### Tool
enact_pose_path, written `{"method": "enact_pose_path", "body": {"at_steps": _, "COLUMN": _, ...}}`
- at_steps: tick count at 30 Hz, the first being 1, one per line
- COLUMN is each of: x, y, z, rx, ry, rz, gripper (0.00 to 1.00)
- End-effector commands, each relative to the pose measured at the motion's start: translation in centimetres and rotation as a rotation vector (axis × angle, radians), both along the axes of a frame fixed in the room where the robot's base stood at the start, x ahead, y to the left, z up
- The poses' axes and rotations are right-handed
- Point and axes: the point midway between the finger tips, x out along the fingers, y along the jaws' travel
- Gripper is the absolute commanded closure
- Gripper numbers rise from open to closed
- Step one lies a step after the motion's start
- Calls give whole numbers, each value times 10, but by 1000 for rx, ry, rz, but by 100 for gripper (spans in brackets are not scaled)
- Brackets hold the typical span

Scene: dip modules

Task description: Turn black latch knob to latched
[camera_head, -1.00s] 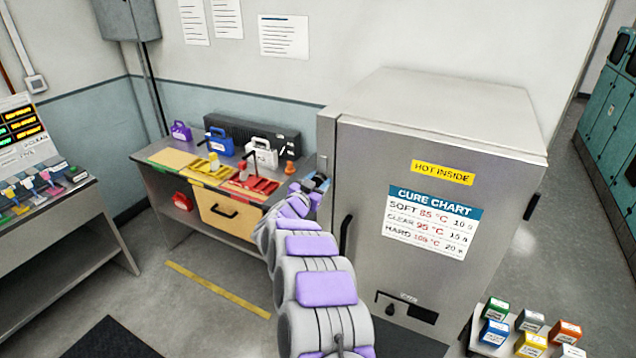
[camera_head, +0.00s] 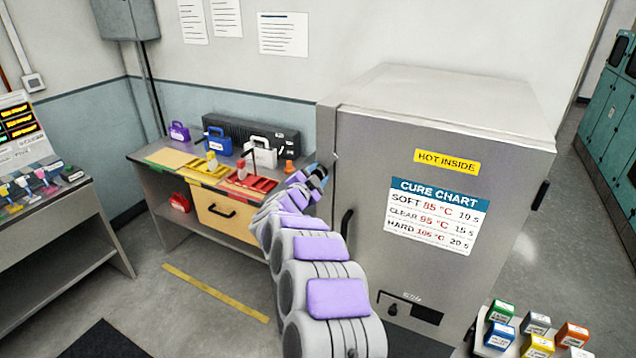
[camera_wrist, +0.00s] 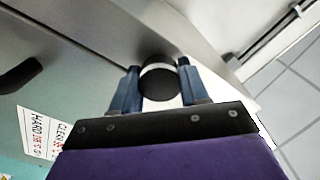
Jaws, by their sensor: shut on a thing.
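The black latch knob (camera_wrist: 158,84) is round, with a pale band across it. In the wrist view it sits between my two fingertips, at the edge of the grey metal oven. My gripper (camera_wrist: 158,72) is shut on it, one blue-grey finger on each side. In the head view my gripper (camera_head: 317,174) is at the left edge of the oven (camera_head: 365,150), by the upper part of its door. The knob cannot be made out there. I cannot tell the knob's latch position.
The oven door has a black handle (camera_head: 346,224), a cure chart (camera_head: 435,216) and a dark control panel (camera_head: 408,308). A bench (camera_head: 147,158) with coloured trays and cases stands behind my gripper. Small coloured boxes (camera_head: 500,334) stand at lower right. Floor at left front is open.

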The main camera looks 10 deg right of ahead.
Motion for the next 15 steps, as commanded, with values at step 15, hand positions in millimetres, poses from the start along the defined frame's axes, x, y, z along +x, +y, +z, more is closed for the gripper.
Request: {"method": "enact_pose_path", "body": {"at_steps": 15, "x": -2, "y": 0, "z": -13, "rx": 402, "ry": -275, "rz": -4, "gripper": 100}}
